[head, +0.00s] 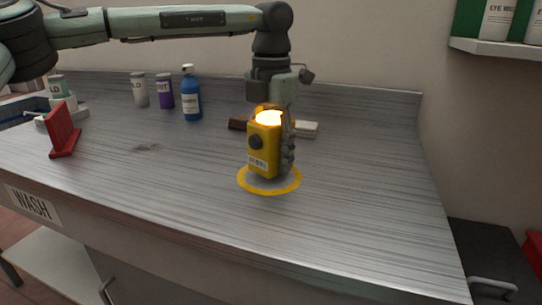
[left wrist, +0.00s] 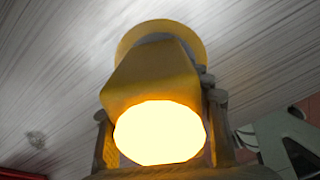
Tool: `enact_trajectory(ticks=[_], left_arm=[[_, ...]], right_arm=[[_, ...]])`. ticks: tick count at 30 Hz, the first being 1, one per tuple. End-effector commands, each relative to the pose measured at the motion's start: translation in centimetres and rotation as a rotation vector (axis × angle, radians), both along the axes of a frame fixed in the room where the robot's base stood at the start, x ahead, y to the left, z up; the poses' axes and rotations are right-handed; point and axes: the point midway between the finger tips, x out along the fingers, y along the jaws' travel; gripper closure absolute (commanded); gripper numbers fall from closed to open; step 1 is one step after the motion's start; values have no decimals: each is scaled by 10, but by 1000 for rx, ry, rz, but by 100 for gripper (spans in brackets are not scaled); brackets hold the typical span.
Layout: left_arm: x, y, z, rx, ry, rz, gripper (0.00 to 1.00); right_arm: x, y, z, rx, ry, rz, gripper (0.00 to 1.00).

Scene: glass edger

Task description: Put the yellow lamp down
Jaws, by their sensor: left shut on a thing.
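The yellow lamp (head: 262,150) is lit at its top and stands upright over a yellow ring (head: 243,187) marked on the metal worktop. It has a dark knob and a barcode label on its front. My left gripper (head: 286,146) comes down from above and is shut on the lamp. I cannot tell whether the lamp's base touches the worktop. In the left wrist view the lamp (left wrist: 155,85) sits between the fingers, its glowing lens toward the camera, with the yellow ring (left wrist: 160,27) beyond its base. My right gripper is not in view.
A brown block (head: 239,123) and a white block (head: 306,129) lie behind the lamp. A red stand (head: 63,132) is at left. The worktop's right side is clear.

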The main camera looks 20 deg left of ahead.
Motion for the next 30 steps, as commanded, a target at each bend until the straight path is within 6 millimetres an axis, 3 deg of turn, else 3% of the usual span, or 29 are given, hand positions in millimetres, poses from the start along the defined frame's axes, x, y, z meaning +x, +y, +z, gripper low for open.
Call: enact_trajectory(ticks=[4, 17, 18, 22, 30], left_arm=[[0, 0, -12, -1, -3, 1, 96], [0, 0, -17, -1, -3, 1, 96], [0, 0, -16, -1, -2, 1, 46], [0, 0, -16, -1, -2, 1, 30], [0, 0, -16, -1, -2, 1, 30]], right_arm=[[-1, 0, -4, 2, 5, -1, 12], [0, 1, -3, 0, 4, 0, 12], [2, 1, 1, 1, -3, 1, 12], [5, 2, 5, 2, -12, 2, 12], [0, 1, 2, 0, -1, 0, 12]])
